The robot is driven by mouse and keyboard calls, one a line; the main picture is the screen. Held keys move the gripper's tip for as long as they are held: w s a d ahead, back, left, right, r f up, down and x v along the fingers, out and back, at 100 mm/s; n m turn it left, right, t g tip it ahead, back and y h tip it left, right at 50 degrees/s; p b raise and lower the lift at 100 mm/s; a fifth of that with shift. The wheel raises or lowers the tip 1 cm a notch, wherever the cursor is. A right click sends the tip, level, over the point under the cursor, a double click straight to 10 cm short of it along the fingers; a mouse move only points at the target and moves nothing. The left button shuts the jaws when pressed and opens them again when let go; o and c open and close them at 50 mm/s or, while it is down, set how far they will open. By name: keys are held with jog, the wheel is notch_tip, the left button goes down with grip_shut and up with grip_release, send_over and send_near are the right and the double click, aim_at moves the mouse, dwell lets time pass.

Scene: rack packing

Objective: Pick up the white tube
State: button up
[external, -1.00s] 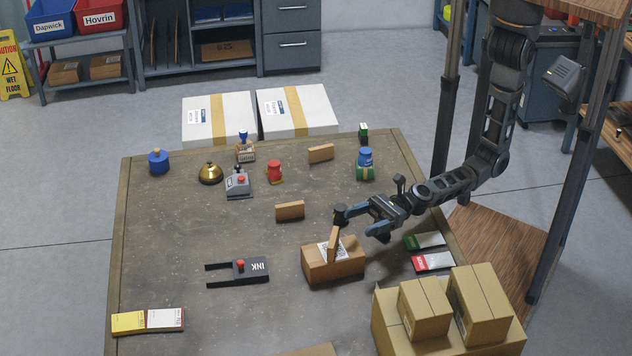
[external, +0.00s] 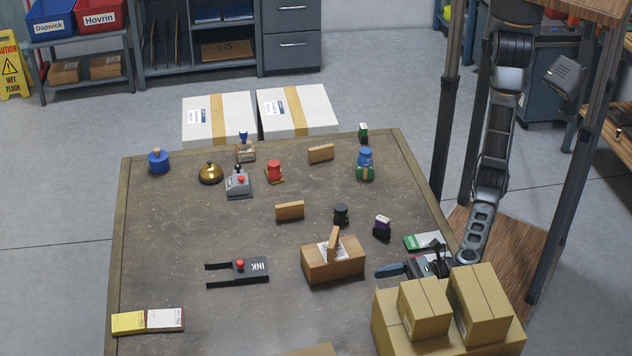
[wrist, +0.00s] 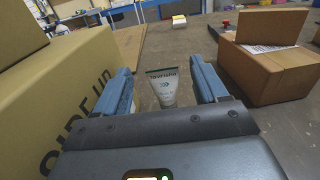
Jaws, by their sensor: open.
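The white tube (wrist: 163,90) stands between my fingers in the wrist view, with its broad flat end up and dark print on it. In the external view I cannot make it out; the stacked cartons and my gripper hide that spot. My gripper (external: 396,270) is low at the table's right side, just behind the cartons. In the wrist view my gripper (wrist: 160,78) is open, with one blue finger on each side of the tube and gaps visible. I cannot tell how far the tube reaches between the fingers in depth.
Stacked cartons (external: 390,318) stand close to my gripper, filling the left of the wrist view (wrist: 70,85). A brown box (external: 345,268) with a label is on its other side. The table's (external: 170,240) left middle is mostly clear.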

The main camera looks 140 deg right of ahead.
jog(key=x, duration=0.4)
jog(key=shift+w+d+f, duration=0.25)
jog(key=shift+w+d, duration=0.05)
jog(key=shift+c, duration=0.4)
grip_shut()
jog(key=shift+r, duration=0.1)
